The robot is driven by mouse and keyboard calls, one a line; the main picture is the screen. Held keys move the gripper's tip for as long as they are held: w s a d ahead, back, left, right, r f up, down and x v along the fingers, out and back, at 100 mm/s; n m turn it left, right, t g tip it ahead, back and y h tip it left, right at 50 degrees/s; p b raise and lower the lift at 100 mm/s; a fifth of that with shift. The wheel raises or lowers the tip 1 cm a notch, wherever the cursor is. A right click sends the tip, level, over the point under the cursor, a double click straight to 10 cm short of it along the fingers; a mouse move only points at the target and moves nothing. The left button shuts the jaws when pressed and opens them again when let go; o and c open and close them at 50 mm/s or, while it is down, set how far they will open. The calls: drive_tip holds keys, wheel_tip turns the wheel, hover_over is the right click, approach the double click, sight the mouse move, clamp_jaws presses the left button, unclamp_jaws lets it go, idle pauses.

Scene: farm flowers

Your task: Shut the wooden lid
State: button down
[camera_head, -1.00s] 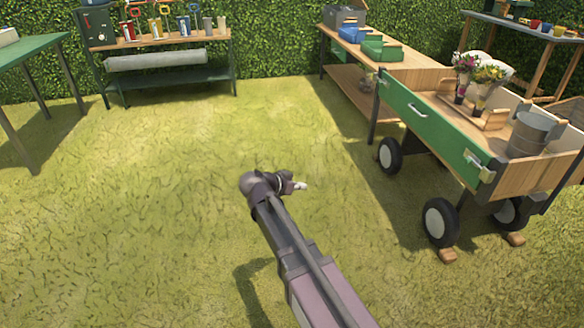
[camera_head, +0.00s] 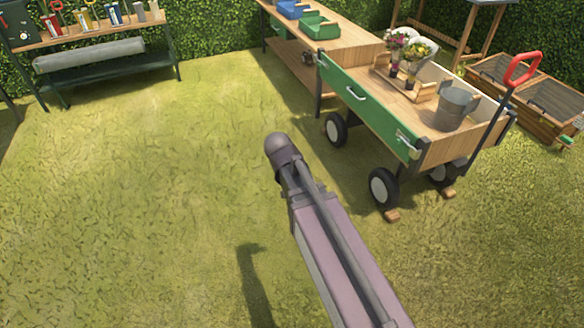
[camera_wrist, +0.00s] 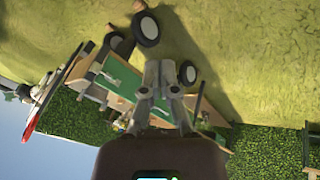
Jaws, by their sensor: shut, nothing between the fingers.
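A low wooden box (camera_head: 541,127) with dark mesh-like panels on top stands on the grass at the far right, behind the cart. It may carry the wooden lid, but I cannot tell which part is the lid or how far open it is. My gripper (camera_wrist: 160,70) shows in the wrist view with its fingers together and empty. In the head view it is hidden behind the end of my arm, which is above open grass, left of the cart and well apart from the box.
A wooden cart (camera_head: 447,142) with a green side stands between my arm and the box. It carries flowers (camera_head: 408,52) and a metal bucket (camera_head: 456,108). Its red handle (camera_head: 522,69) rises in front of the box. A workbench (camera_head: 350,44) stands behind. Grass at left is clear.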

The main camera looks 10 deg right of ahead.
drive_tip(key=s+d+r+n+g+y+p, duration=0.1)
drive_tip(key=s+d+r+n+y+p, duration=0.1)
drive_tip(key=s+r+p, duration=0.2)
drive_tip(key=s+d+r+n+g+y+p, duration=0.1)
drive_tip(key=s+d+r+y+p, duration=0.2)
drive_tip(key=r+p, duration=0.7)
drive_tip(key=shift+s+d+r+n+p, duration=0.15)
drive_tip(key=shift+s+d+n+p, duration=0.25)
drive_tip(key=shift+s, duration=0.5)
drive_tip(key=shift+w+a, duration=0.1)
drive_tip(key=shift+w, duration=0.1)
